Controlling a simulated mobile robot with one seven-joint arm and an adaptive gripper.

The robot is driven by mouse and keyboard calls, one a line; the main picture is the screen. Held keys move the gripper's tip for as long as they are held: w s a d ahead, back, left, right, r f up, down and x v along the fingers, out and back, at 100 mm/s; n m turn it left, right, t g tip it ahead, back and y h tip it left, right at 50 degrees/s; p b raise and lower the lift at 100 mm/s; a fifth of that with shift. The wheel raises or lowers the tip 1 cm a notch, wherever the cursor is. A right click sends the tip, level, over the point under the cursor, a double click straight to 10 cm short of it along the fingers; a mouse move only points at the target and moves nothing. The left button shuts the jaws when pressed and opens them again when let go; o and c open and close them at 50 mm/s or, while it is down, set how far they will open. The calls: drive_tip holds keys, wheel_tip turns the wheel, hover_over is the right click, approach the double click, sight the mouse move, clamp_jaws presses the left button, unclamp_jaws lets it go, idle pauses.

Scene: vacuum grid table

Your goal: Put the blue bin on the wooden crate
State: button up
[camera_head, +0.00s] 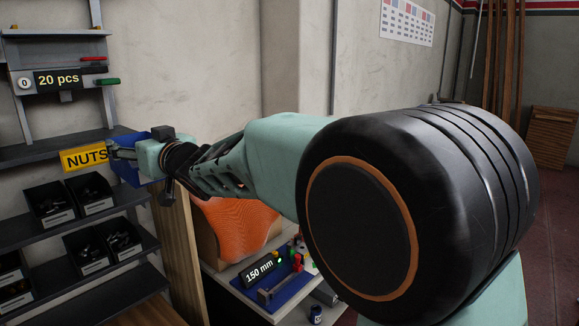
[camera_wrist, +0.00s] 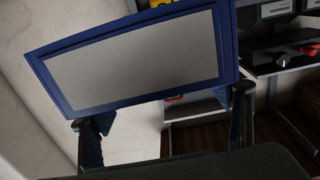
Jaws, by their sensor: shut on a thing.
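The blue bin (camera_head: 128,171) is at the left in the head view, in front of the shelf rack and beside the yellow NUTS sign. My gripper (camera_head: 118,152) is shut on it, with the arm stretched out to the left. In the wrist view, the blue bin (camera_wrist: 135,60) fills the upper left as a tilted blue frame around a grey panel. My gripper's fingers (camera_wrist: 166,125) show at its lower edge, one near each end. A slatted wooden thing (camera_head: 552,137), possibly the wooden crate, stands at the far right back; I cannot tell for certain.
Shelves with black bins (camera_head: 50,203) of small parts stand at the left, close to the gripper. A wooden panel (camera_head: 184,240) and an orange mesh object (camera_head: 235,225) are below my arm. A table with a 150 mm display (camera_head: 262,272) is at bottom centre. Floor shows at right.

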drive_tip(key=w+d+f+m+t+h+p, duration=0.1)
drive_tip(key=w+d+f+h, duration=0.1)
drive_tip(key=d+f, duration=0.45)
drive_tip(key=w+d+f+m+t+h+p, duration=0.15)
drive_tip(key=d+f, duration=0.25)
drive_tip(key=d, duration=0.6)
drive_tip(key=w+d+f+m+t+h+p, duration=0.1)
drive_tip(key=w+d+f+m+t+h, duration=0.15)
drive_tip(key=d+f, duration=0.4)
drive_tip(key=s+d+f+m+h+p, duration=0.1)
drive_tip(key=s+d+m+h, duration=0.1)
drive_tip(key=d, duration=1)
drive_tip(key=s+d+f+m+t+h, duration=0.1)
drive_tip(key=d+h, duration=0.4)
drive_tip(key=d, duration=0.7)
drive_tip(key=shift+s+f+m+p, duration=0.4)
drive_tip(key=shift+s+f+m, duration=0.35)
drive_tip(key=shift+s, duration=0.4)
drive_tip(key=shift+d+r, duration=0.1)
